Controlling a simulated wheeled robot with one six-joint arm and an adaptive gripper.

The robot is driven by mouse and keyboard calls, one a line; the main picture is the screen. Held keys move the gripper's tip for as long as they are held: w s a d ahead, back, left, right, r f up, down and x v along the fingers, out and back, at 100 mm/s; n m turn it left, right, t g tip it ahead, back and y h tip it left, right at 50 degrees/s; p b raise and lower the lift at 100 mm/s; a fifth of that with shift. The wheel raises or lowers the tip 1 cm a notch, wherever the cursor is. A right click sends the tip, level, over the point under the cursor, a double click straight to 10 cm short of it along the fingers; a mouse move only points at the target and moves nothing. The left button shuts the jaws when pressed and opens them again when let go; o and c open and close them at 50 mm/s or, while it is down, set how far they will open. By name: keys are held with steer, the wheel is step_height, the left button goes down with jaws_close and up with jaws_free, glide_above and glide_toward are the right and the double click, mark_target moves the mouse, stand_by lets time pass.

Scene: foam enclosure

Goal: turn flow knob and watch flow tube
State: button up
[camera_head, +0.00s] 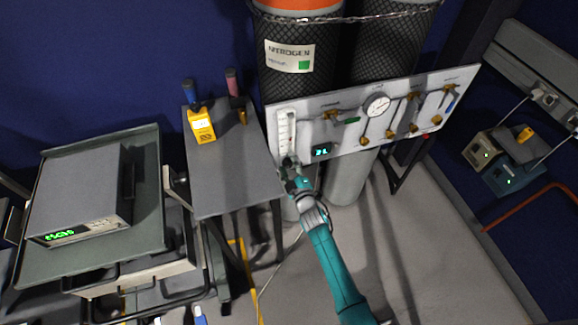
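The flow tube (284,130) is a clear upright tube on a white backing at the left end of the grey valve panel. My gripper (290,164) is at the foot of the flow tube, at the panel's lower left. The flow knob is not distinguishable; my gripper covers that spot. I cannot tell whether the fingers touch or hold a knob, or whether they are open or shut. A small display (321,151) with cyan digits sits right of the tube. The reading inside the tube is too small to make out.
The panel (350,144) also carries a round gauge (377,105) and several brass valves. Tall cylinders, one labelled nitrogen (290,56), stand behind it. A grey table (232,180) with a yellow meter (201,125) is left. A cart (145,205) stands further left. Floor right of my arm is clear.

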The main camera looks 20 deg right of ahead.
steer(key=s, duration=1.2)
steer(key=shift+d+r, duration=0.25)
steer(key=shift+r, duration=0.1)
steer(key=shift+s, duration=0.1)
steer(key=s+r+m+g, duration=0.1)
steer(key=s+r+m, duration=0.15)
steer(key=s, duration=1.05)
steer(key=s+r+m, duration=0.1)
steer(key=s+m, duration=0.2)
steer(key=s, duration=0.9)
steer(key=s+r+m+g, duration=0.1)
steer(key=s+r+m, duration=0.4)
steer(key=s+r, duration=1)
steer(key=shift+s+a+g+h, duration=0.3)
steer(key=shift+s, duration=0.5)
steer(key=shift+r+m, duration=0.1)
steer(key=shift+m, duration=0.15)
